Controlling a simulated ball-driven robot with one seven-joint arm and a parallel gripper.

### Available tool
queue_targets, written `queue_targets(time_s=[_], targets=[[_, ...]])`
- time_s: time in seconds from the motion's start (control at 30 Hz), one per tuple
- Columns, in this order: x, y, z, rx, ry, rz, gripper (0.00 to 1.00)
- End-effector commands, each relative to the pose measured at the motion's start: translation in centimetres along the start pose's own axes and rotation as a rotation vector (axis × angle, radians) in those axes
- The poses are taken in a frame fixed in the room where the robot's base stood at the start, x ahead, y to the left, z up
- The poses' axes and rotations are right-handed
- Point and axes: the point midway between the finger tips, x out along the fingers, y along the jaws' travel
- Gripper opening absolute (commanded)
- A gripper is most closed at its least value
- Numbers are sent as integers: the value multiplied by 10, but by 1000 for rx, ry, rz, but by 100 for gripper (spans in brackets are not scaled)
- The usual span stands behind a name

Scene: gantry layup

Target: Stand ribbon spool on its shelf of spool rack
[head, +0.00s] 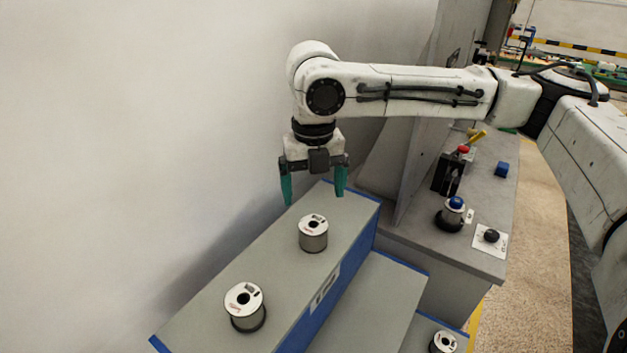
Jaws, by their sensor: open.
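The spool rack (205,300) is a grey stepped stand with blue edges. Two white-topped spools stand upright on its top shelf: one spool (313,234) farther back and another spool (245,307) nearer. A third spool (443,342) stands on a lower step at the bottom edge, partly cut off. I cannot tell which is the ribbon spool. My gripper (314,198) points down with its two teal fingers spread apart and nothing between them. It appears above the far end of the top shelf, behind the farther spool and apart from it.
A grey upright panel rises behind the rack. The middle step (370,305) looks bare.

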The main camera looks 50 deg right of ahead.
Motion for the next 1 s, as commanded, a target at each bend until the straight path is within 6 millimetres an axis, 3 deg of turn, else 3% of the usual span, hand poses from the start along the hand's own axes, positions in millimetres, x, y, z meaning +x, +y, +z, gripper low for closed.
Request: queue_targets(time_s=[0.23, 1.0], targets=[[-20, 0, 0, 0, -1, 0, 92], [-21, 0, 0, 0, 0, 0, 92]])
